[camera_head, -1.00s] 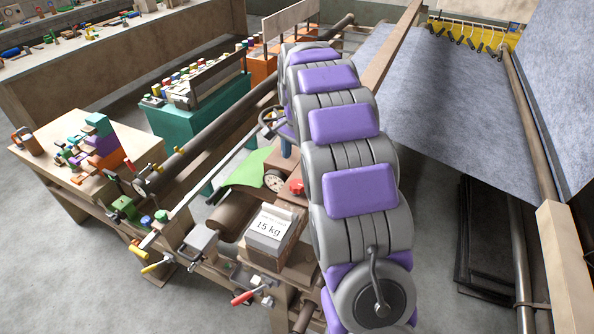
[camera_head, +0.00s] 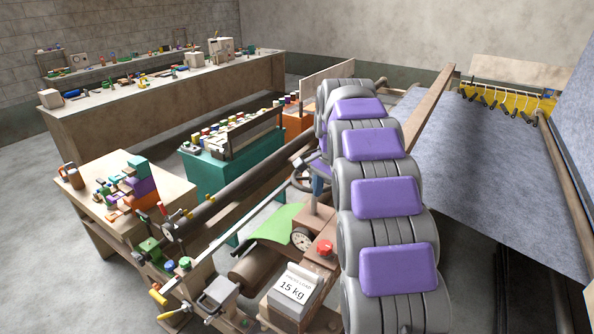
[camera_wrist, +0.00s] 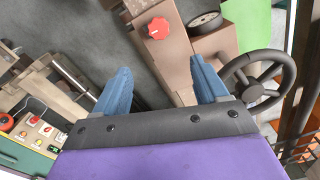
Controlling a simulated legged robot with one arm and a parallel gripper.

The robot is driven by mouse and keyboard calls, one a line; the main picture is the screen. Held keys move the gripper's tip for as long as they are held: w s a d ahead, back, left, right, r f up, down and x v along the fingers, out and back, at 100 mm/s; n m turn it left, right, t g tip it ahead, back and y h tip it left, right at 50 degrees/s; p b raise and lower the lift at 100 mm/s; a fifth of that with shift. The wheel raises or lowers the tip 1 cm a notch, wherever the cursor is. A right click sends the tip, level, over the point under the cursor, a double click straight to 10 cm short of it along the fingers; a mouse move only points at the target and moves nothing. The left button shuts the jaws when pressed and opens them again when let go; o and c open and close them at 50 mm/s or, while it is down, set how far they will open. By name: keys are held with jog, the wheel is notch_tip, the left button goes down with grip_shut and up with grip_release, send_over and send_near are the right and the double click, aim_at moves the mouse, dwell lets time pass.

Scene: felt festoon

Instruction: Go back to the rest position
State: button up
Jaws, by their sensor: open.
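My arm, grey with purple pads, reaches forward from the bottom right of the head view. My gripper (camera_wrist: 158,88) shows in the wrist view as two blue fingers set well apart, open with nothing between them. In the head view the gripper is mostly hidden behind the arm. Beyond the fingers, in the wrist view, is a brown machine frame with a red knob (camera_wrist: 158,28). A dark handwheel (camera_wrist: 258,80) stands just right of the right finger; I cannot tell whether they touch.
A weight marked 15 kg (camera_head: 291,292) and a green felt piece (camera_head: 277,224) are left of my arm. A teal cabinet (camera_head: 225,165) and a wooden table (camera_head: 110,205) stand farther left. A large grey felt sheet (camera_head: 480,160) fills the right. Open floor (camera_head: 60,285) shows at lower left.

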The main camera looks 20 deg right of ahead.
jog(key=s+a+f+n+b, duration=0.3)
jog(key=s+a+f+n, duration=0.1)
jog(key=s, duration=0.9)
jog(key=s+a+f+n+g+b, duration=0.1)
jog(key=s+a+f+n+b, duration=0.2)
jog(key=s, duration=1)
jog(key=s+a+f+n+b, duration=0.3)
jog(key=s+a+f+n, duration=0.3)
jog(key=s, duration=0.8)
jog(key=a+f, duration=0.3)
jog(key=shift+a+n+g, duration=0.25)
jog(key=shift+n+g, duration=0.15)
